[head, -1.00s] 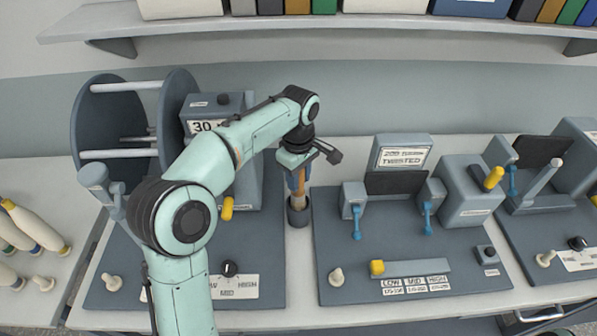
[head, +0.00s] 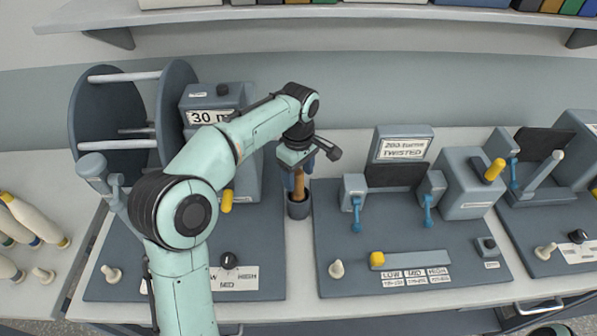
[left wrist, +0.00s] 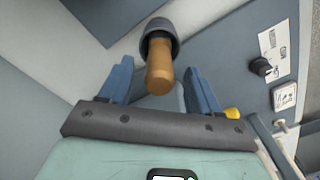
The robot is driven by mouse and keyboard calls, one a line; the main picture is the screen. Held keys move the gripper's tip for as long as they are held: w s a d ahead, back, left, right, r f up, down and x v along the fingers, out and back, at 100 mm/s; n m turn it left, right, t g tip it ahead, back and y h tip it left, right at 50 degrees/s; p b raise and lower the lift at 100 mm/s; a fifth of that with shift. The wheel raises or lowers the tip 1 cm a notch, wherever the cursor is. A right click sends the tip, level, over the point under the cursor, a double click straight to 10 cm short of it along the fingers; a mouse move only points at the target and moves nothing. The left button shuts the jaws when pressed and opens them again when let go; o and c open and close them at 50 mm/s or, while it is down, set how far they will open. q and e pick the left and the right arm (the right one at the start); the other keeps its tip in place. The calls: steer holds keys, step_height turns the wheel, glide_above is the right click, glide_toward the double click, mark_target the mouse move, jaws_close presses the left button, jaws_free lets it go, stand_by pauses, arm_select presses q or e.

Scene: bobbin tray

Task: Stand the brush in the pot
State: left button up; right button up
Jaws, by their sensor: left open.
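The brush shows as a brown wooden handle (head: 299,183) standing in the small dark grey pot (head: 298,209), between the two machine boards. In the left wrist view the handle (left wrist: 159,68) comes up out of the pot (left wrist: 158,30) toward the camera, and the bristle end is hidden inside. My left gripper (head: 299,175) is above the pot with its blue fingers apart on either side of the handle. In the left wrist view both fingers (left wrist: 158,88) stand clear of the handle, with gaps on both sides.
A winding machine with a large reel (head: 108,125) stands behind my left arm. A board with a yellow-knobbed slider (head: 377,258) and blue hooks lies right of the pot. Cream bobbins (head: 32,218) lie at the far left. A shelf (head: 300,14) runs along the back.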

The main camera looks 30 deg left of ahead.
arm_select(q)
step_height(320, 180, up, 13)
steer(key=p, duration=0.2)
steer(key=shift+r, duration=0.2)
arm_select(e)
steer(key=shift+t, duration=0.3)
steer(key=w+r, duration=0.1)
steer(key=w, duration=0.1)
steer(key=w+r, duration=0.1)
steer(key=r, duration=0.1)
steer(key=shift+w+r, duration=0.15)
steer(key=shift+w, duration=0.2)
